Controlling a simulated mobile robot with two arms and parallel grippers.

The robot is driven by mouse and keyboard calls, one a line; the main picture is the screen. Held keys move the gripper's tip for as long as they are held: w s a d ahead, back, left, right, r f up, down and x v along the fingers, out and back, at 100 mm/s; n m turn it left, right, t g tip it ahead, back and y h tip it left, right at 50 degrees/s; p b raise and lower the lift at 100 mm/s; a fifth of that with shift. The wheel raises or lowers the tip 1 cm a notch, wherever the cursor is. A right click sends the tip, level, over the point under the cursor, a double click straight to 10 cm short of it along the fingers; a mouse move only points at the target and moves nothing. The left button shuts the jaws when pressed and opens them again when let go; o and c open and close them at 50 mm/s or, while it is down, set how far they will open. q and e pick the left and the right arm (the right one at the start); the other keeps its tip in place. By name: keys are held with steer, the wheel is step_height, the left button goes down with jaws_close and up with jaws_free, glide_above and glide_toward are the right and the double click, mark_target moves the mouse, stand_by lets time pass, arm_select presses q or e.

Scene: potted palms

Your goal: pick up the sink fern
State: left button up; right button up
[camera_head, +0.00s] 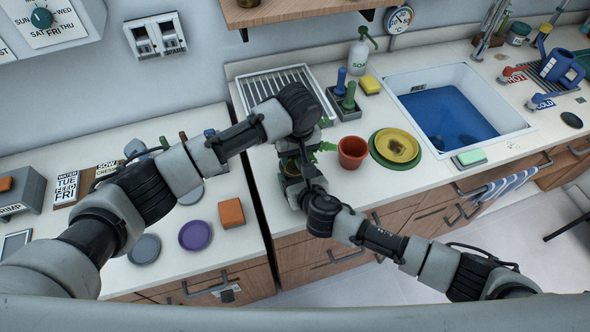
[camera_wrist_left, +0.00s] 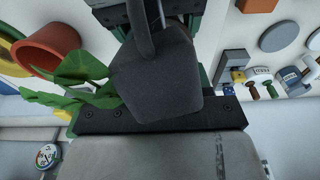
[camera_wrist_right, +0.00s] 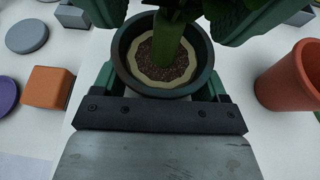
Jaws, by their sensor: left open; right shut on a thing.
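The fern stands in a dark round pot with a pale inner rim and brown soil. In the right wrist view the pot (camera_wrist_right: 165,80) sits between the two green fingers of my right gripper (camera_wrist_right: 165,45), which is shut on it. In the head view the fern's leaves (camera_head: 326,147) stick out beside my arms; the pot is mostly hidden. My left gripper (camera_head: 301,140) is open, close above the fern. In the left wrist view leaves (camera_wrist_left: 75,85) show left of a dark grey shape that hides the space between the left fingers.
A terracotta pot (camera_head: 353,152) stands just right of the fern, beside a yellow plate (camera_head: 397,145) on a green one. The blue-water sink (camera_head: 455,115) is farther right. An orange block (camera_head: 231,213) and purple disc (camera_head: 195,235) are left.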

arm_select(q)
steer(key=shift+w+f, duration=0.15)
steer(key=shift+f, duration=1.05)
jaws_close()
steer(key=shift+r, duration=0.1)
step_height(320, 180, up, 12)
arm_select(e)
steer(key=o, duration=1)
